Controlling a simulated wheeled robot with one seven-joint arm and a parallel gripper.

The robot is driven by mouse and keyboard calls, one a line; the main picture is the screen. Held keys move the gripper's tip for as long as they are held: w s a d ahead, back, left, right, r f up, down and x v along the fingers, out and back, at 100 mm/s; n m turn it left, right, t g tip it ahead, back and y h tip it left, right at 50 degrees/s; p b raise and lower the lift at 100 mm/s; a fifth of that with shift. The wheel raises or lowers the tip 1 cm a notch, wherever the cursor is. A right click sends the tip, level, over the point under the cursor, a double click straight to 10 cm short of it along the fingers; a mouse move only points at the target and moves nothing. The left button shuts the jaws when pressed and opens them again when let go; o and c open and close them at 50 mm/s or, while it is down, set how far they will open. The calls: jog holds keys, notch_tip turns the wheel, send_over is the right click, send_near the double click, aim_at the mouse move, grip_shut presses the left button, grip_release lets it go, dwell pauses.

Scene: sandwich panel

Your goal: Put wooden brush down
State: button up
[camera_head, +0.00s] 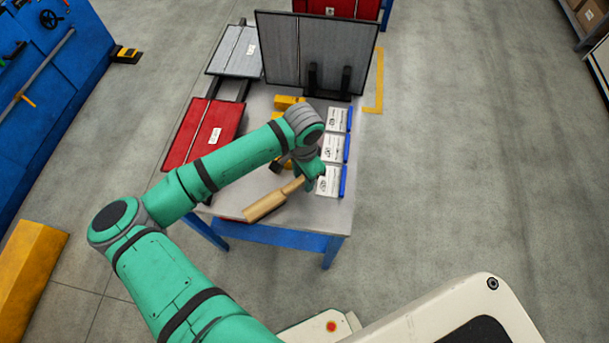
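The wooden brush (266,205) shows as a pale wooden piece over the near part of the table (222,203), pointing down and to the left from my gripper (302,177). Its narrower end meets my gripper. My gripper sits above the table near the white boxes, mostly hidden by my green arm. The fingers are too small and covered to make out clearly. I cannot tell whether the brush touches the tabletop.
White labelled boxes (333,149) with blue edges line the table's right side. A red panel (209,132) lies at the left and a grey panel (283,50) stands at the back. Yellow blocks (289,102) sit mid-table.

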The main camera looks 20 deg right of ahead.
jog(key=shift+w+a+r, duration=0.1)
jog(key=shift+a+r, duration=0.05)
jog(key=shift+a, duration=0.25)
notch_tip(320, 180, up, 12)
jog(key=shift+d, duration=0.25)
